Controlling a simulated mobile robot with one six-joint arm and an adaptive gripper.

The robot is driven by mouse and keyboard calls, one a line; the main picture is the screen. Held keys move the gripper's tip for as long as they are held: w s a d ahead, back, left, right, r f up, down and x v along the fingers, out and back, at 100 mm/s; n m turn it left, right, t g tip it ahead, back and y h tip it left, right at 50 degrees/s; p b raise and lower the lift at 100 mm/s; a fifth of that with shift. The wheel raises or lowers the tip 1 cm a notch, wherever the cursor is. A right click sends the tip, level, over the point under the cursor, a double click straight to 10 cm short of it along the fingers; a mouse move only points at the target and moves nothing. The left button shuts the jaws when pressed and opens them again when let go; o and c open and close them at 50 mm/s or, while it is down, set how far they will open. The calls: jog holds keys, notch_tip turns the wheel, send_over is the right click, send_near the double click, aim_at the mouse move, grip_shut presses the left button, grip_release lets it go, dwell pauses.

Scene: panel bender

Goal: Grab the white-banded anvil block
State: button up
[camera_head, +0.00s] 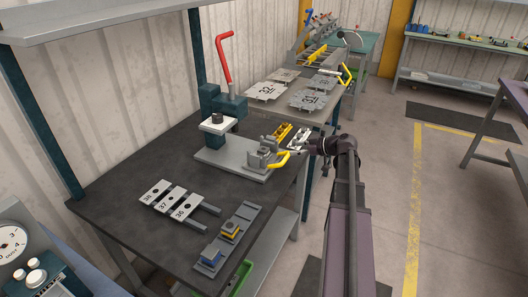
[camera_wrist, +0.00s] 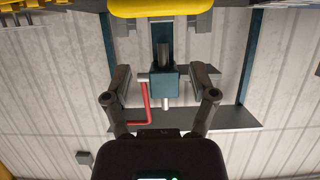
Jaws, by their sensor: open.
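I cannot make out for sure which block carries a white band. My gripper (camera_head: 303,147) is at the bench's right edge, close to the pale block. In the wrist view my gripper (camera_wrist: 162,78) is open, with nothing seen held between its fingers. A yellow part (camera_wrist: 160,7) is cut off at the top.
A press with a red lever (camera_head: 225,58) stands at the back of the dark bench (camera_head: 120,184). A grey fixture with a yellow handle (camera_head: 279,160) sits near my gripper. Numbered plates (camera_head: 171,201) lie in front. More plates (camera_head: 311,99) lie on the bench behind.

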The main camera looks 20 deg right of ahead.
aim_at(267, 150)
jog(key=shift+w+f, duration=0.1)
dwell(0.3)
jog(key=b+x, duration=0.3)
jog(key=x, duration=0.4)
jog(key=shift+w+a, duration=0.1)
jog(key=shift+a, duration=0.05)
jog(key=shift+w+a+f, duration=0.15)
jog(key=shift+w+a, duration=0.15)
jog(key=shift+w, duration=0.05)
jog(key=shift+b+x, duration=1.15)
jog(key=shift+x, duration=1.45)
jog(key=shift+a, duration=0.1)
jog(key=shift+s, duration=0.1)
grip_shut()
